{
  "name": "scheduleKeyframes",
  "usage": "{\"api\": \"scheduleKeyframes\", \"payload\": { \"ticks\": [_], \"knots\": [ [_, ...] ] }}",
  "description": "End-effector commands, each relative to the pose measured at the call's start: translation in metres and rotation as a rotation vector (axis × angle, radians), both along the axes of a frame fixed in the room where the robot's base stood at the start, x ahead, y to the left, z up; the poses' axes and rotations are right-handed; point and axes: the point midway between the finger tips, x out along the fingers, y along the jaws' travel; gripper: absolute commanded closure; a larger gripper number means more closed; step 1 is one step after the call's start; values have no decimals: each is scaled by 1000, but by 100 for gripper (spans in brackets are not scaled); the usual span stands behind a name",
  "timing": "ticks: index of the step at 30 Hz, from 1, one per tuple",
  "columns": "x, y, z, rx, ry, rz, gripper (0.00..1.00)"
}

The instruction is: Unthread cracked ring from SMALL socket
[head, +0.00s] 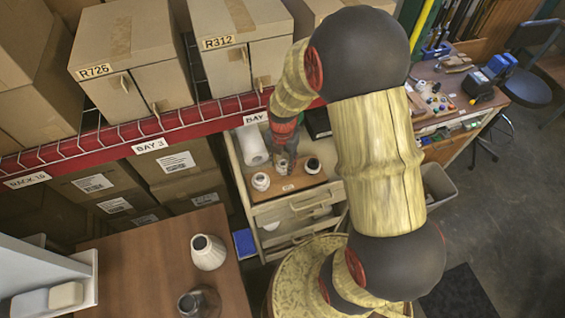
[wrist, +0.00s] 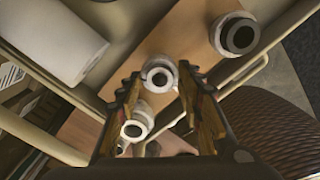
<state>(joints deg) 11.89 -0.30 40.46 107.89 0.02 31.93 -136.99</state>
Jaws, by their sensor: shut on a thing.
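My gripper (wrist: 159,76) points down over a wooden board in the wrist view, its two fingers closed on the sides of a white ring (wrist: 160,67) with a dark round opening. The ring sits at the top of a small white socket, whose body is mostly hidden; I cannot make out a crack. In the head view my gripper (head: 284,160) is among the sockets and hides the held ring in part. A wider white socket with a dark opening (wrist: 237,36) stands to the right, also in the head view (head: 313,165). Another white socket (wrist: 137,122) stands lower left, also in the head view (head: 261,181).
A white paper roll (wrist: 62,38) lies left of the board, close to the fingers. A drawer unit (head: 300,209) is below the work surface. A red shelf beam (head: 180,123) with boxes stands behind.

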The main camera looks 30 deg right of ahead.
Motion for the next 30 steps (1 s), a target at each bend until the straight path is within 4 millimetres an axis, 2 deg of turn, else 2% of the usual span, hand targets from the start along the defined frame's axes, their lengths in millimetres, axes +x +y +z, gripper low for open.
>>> {"api": "scheduleKeyframes", "payload": {
  "ticks": [3,30],
  "knots": [
    [0,0,0,0,1,0,94],
    [0,0,14,0,0,-1,94]
  ]
}}
